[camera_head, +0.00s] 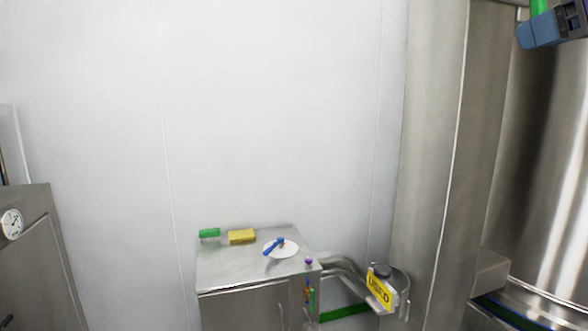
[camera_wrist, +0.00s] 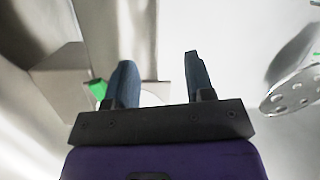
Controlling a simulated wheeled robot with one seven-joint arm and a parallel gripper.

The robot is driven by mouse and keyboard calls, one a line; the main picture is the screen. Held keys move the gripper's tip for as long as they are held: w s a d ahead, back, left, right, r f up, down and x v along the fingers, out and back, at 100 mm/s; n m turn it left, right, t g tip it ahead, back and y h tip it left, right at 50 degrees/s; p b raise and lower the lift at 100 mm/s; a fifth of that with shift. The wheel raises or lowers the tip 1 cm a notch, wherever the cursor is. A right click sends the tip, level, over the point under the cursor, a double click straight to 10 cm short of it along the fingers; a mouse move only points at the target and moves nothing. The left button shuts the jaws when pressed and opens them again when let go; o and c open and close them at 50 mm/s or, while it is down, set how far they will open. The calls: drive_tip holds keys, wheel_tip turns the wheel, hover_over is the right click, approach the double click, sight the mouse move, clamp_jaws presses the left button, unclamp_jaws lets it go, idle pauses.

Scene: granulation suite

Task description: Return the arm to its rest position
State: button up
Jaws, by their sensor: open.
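My gripper (camera_wrist: 158,60) shows in the wrist view, with two blue-grey fingers standing apart on a dark bar above a purple body. It is open, and nothing is held between the fingers. A pale surface lies behind the gap.
A steel cabinet (camera_head: 235,275) bears a green block (camera_head: 209,233), a yellow block (camera_head: 242,236) and a white dish (camera_head: 288,250) with a blue tool. A container with a yellow "USED" label (camera_head: 380,288) stands beside it. A perforated metal disc (camera_wrist: 290,92) is right of the fingers.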

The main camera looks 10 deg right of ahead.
drive_tip(key=s+a+f+m+g, duration=0.1)
drive_tip(key=a+f+g, duration=0.2)
drive_tip(key=f, duration=0.6)
drive_tip(key=s+a+f+m+g+h, duration=0.1)
drive_tip(key=a+f+g, duration=0.2)
drive_tip(key=a+f, duration=0.3)
drive_tip(key=s+a+f+m+g, duration=0.1)
drive_tip(key=a+f+g, duration=0.2)
drive_tip(key=f, duration=1)
drive_tip(key=shift+s+a+f+m+g+h, duration=0.3)
drive_tip(key=shift+a+f+m+g+h, duration=0.1)
drive_tip(key=shift+a, duration=0.25)
